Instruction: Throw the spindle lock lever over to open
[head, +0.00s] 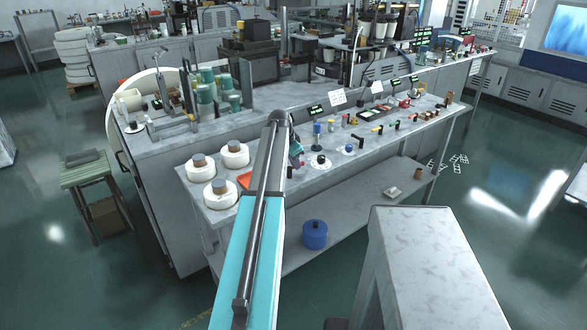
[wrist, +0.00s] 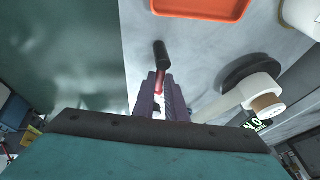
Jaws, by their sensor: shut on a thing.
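A small lever with a black grip (wrist: 161,54) and a reddish stem shows in the wrist view. I take it to be the spindle lock lever. My gripper (wrist: 164,97) has purple fingers, and they are shut around the reddish stem, with the black grip sticking out beyond the fingertips. The lever's foot and pivot are hidden by the fingers. In the head view my gripper (head: 296,158) is at the front edge of the grey bench, largely behind my arm; the lever cannot be made out there.
An orange tray (wrist: 200,7) and a white-armed fitting on a dark disc (wrist: 236,70) lie close by in the wrist view. White rolls (head: 233,156) stand left of my arm; several small levers and knobs line the bench (head: 330,174) to the right.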

